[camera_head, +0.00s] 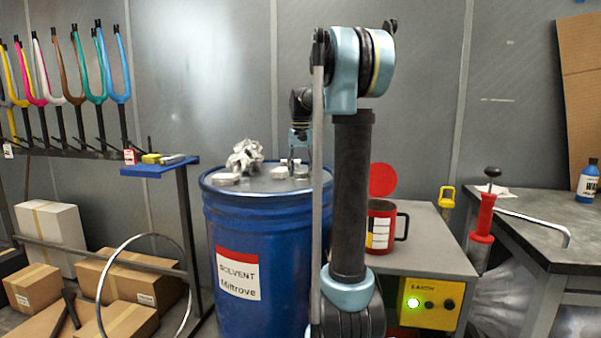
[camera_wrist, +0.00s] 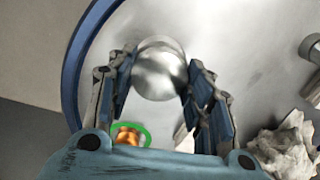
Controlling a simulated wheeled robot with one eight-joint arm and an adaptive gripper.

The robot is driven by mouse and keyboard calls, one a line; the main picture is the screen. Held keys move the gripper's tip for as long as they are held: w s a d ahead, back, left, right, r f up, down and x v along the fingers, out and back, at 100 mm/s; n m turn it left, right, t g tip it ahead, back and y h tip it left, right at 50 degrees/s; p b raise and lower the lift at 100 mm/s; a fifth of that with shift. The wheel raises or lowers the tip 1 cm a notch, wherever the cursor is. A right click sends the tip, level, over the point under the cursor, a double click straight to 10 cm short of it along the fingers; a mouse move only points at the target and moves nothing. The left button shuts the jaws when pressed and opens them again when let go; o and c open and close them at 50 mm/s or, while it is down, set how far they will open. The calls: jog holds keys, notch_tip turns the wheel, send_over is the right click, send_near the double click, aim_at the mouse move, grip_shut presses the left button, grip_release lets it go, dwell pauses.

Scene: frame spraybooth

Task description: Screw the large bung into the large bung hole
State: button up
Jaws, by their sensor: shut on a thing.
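The blue solvent drum (camera_head: 262,235) stands upright, with a grey metal lid inside its blue rim. In the wrist view, a round, shiny metal piece, apparently the large bung (camera_wrist: 160,72), sits between the fingers of my gripper (camera_wrist: 158,78), which is shut on it. The drum lid (camera_wrist: 235,45) lies beneath it. The bung hides what is directly under it, so I cannot tell whether it sits in the large bung hole. In the head view my gripper (camera_head: 298,160) is low over the lid's right part, partly hidden by my arm.
A crumpled pale rag (camera_head: 245,156) and a flat metal piece (camera_head: 226,179) lie on the lid. A green ring with a copper-coloured centre (camera_wrist: 128,136) shows near my gripper's base. A red mug (camera_head: 380,225) stands on the side cabinet (camera_head: 432,245). A rack of forks is left.

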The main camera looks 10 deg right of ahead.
jog(key=m, duration=0.4)
dwell(0.3)
jog(key=o, duration=0.7)
jog(key=n, duration=0.6)
jog(key=shift+n, duration=0.4)
jog(key=n, duration=0.6)
jog(key=shift+d+n, duration=0.1)
jog(key=shift+n, duration=0.3)
jog(key=n, duration=0.7)
jog(key=shift+w, duration=0.1)
jog(key=n, duration=0.6)
jog(key=shift+n, duration=0.3)
